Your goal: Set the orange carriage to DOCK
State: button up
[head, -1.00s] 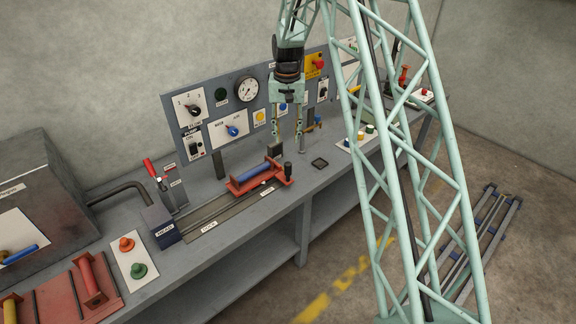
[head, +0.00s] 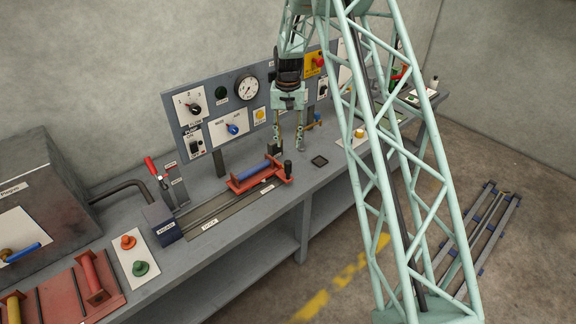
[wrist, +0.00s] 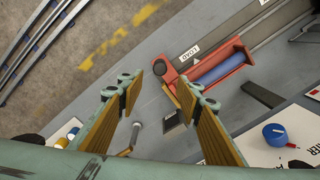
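The orange carriage (head: 243,184) holds a blue spool and sits at the right end of its rail on the bench, by the LOAD label (head: 267,189). A black knob (head: 287,169) stands at its right end. The DOCK label (head: 209,222) is at the left part of the rail. My gripper (head: 288,147) is open and empty, behind and above the knob end. In the wrist view, the open fingers (wrist: 158,92) are apart from the carriage (wrist: 238,55); its knob (wrist: 168,55) and LOAD label (wrist: 188,54) lie beyond the fingertips.
A control panel (head: 215,105) with dials and knobs rises behind.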

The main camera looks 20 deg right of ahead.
aim_at(288, 162)
jog(key=shift+f+p, duration=0.95)
jog(key=shift+f, duration=5.8)
jog(key=shift+c, duration=0.2)
grip_shut()
